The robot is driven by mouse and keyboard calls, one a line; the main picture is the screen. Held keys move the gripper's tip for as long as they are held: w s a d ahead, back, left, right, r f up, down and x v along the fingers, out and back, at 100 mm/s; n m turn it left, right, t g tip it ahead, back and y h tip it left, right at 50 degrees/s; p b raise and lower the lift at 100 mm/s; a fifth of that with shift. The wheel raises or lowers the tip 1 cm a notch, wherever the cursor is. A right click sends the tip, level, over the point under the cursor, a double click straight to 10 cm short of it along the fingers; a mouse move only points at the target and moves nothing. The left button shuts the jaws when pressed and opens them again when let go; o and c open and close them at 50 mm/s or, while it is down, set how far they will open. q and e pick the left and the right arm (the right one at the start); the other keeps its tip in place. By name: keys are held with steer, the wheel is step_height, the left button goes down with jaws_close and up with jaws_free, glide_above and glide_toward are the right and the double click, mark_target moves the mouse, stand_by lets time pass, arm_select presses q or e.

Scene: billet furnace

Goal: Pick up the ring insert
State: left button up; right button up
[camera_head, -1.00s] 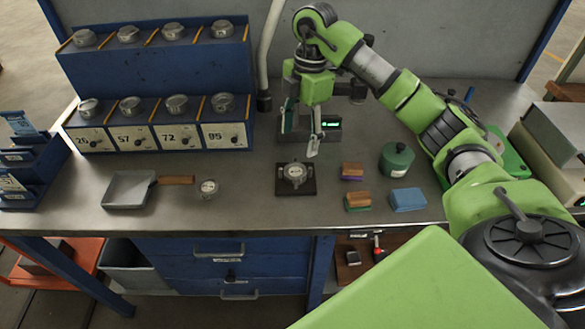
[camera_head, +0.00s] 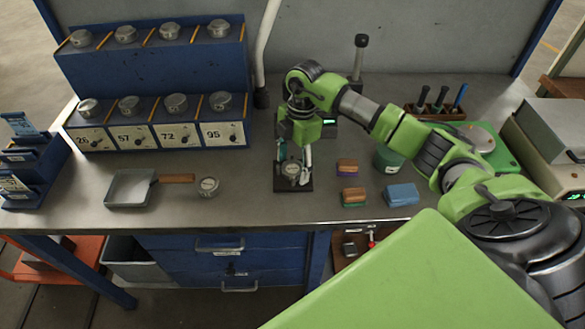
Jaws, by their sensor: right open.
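A round metal piece with a pale top (camera_head: 291,171), which looks like the ring insert, sits on a small black base plate (camera_head: 294,187) at the middle of the bench. My right gripper (camera_head: 294,157) is open and points down just above it, one finger on each side. The fingers partly hide the piece, and I cannot tell whether they touch it. A similar loose round metal piece (camera_head: 209,186) lies on the bench to the left, beside a pan's wooden handle. My left gripper is not in view.
A blue rack (camera_head: 152,100) with several round metal pieces and numbered bins stands at the back left. A grey pan (camera_head: 130,188) lies in front. Small blocks (camera_head: 354,195), a blue block (camera_head: 401,194) and a green container (camera_head: 388,160) are right of the plate.

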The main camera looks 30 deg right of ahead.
steer(key=shift+r, duration=0.1)
steer(key=c, duration=1.7)
steer(key=shift+o, duration=0.2)
steer(key=shift+r, duration=0.1)
steer(key=shift+w+r+p, duration=0.1)
steer(key=shift+r+p, duration=0.45)
steer(key=shift+p, duration=0.1)
steer(key=s+a+r+p, duration=0.1)
steer(key=s+r+p, duration=1)
steer(key=s, duration=0.3)
steer(key=shift+r+p, duration=0.3)
steer(key=shift+p, duration=0.15)
